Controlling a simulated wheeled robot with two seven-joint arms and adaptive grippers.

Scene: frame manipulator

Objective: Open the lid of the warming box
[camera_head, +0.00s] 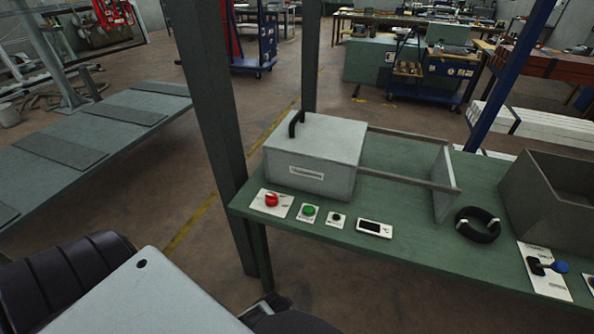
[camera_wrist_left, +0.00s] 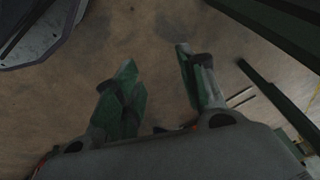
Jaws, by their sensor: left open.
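The warming box (camera_head: 312,172) is a light grey box with a label on its front, standing on the left part of the green table. Its lid (camera_head: 325,134) lies flat on top, closed, with a black handle (camera_head: 296,124) at the left edge. In the left wrist view my left gripper (camera_wrist_left: 155,58) is open, its two greenish fingers apart and empty, with only brown floor beyond them. The box does not show in that view. The head view does not clearly show either gripper's fingers, and my right gripper is in neither view.
A grey frame (camera_head: 445,184) with two rails stands right of the box. A red knob (camera_head: 271,200), green button (camera_head: 309,210), small display (camera_head: 374,228), black ring (camera_head: 478,224) and open grey bin (camera_head: 530,195) are on the table (camera_head: 400,245). A dark post (camera_head: 215,120) rises left of the table.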

